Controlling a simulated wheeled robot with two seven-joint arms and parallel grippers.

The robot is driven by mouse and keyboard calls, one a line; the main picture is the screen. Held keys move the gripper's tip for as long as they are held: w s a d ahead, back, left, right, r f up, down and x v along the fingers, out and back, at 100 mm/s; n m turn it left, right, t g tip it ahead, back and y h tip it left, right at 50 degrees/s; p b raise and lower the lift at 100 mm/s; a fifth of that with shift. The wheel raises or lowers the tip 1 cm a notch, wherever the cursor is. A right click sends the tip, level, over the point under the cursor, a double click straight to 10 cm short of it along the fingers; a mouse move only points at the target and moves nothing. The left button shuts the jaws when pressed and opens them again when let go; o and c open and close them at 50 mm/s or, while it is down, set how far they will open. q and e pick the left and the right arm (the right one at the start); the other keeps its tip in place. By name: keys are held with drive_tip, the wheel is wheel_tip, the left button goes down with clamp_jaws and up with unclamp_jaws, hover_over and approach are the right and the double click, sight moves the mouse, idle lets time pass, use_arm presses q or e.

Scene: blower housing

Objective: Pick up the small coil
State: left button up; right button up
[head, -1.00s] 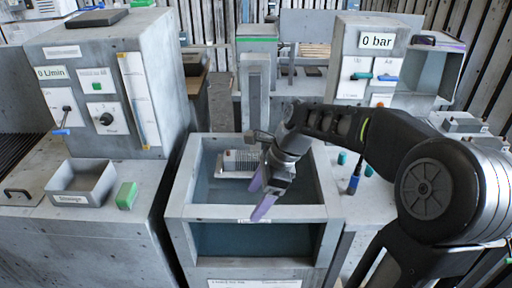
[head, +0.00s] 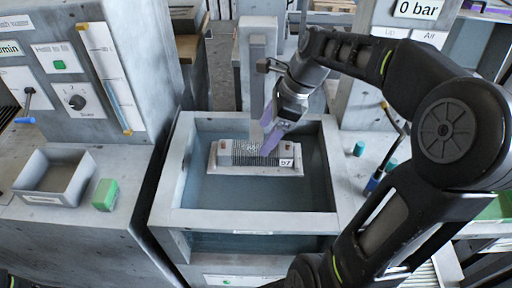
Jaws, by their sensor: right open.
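The small coil, a finned grey block with light end plates and a tag that seems to read "b7" (head: 256,158), sits in the open grey tank (head: 175,180) in the middle of the head view. My right gripper (head: 268,136) reaches in from the right and points down, its purple fingers over the coil's right half. The fingers are open and overlap the coil's upper edge in the picture. I cannot tell whether they touch it or hover above. My left gripper is not in view.
A grey bin (head: 55,178) and a green block (head: 105,194) stand on the left bench. A grey upright post (head: 257,85) rises behind the tank, close to my right gripper. Small teal knobs (head: 359,148) stand right of the tank, whose front half is clear.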

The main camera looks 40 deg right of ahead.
sight(256, 148)
drive_tip(key=shift+x, duration=1.35)
drive_tip(key=shift+p+x, duration=0.55)
drive_tip(key=shift+x, duration=2.05)
drive_tip(key=shift+w+d, duration=0.15)
drive_tip(key=shift+c, duration=0.2)
clamp_jaws()
